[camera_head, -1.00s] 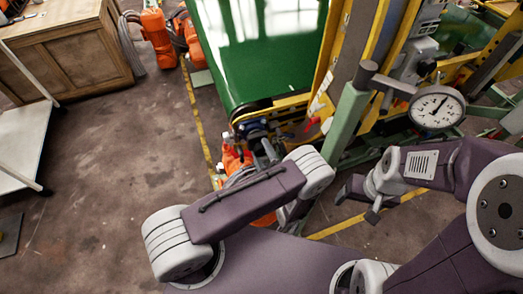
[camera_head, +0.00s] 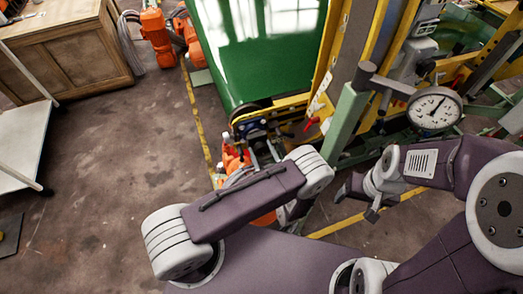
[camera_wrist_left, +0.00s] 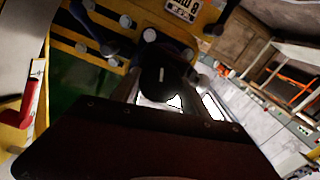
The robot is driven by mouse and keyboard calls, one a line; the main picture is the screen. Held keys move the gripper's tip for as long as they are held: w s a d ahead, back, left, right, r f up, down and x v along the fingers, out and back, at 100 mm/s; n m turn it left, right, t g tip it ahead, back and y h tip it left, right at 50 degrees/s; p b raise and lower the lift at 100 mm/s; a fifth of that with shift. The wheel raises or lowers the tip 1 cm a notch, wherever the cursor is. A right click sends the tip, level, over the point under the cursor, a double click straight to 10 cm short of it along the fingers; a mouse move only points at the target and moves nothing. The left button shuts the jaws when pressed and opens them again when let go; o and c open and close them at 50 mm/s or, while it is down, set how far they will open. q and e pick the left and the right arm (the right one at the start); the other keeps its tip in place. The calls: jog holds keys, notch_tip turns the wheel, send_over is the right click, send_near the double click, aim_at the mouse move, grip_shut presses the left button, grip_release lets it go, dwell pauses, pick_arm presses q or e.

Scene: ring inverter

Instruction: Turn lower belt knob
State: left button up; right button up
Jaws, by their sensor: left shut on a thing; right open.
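The lower belt knob (camera_wrist_left: 163,78) is dark and rounded with a light mark. It shows in the left wrist view. My left gripper (camera_wrist_left: 160,92) is shut on it, with one finger on each side. In the head view my left gripper (camera_head: 266,150) is at the near end of the green belt (camera_head: 262,60), partly hidden by my arm, and the knob cannot be made out clearly there. My right gripper (camera_head: 358,202) is open and empty, to the right of a pale green post (camera_head: 343,125).
A round dial gauge (camera_head: 435,109) stands near my right arm. A red handle (camera_head: 312,122) is on the yellow frame right of the belt. Orange machines (camera_head: 157,38) and a wooden cabinet (camera_head: 75,55) stand at the upper left.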

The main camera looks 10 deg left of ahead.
pick_arm(q)
jog(key=shift+m, duration=0.3)
dwell(0.4)
jog(key=o, duration=1.4)
jog(key=shift+c, duration=0.2)
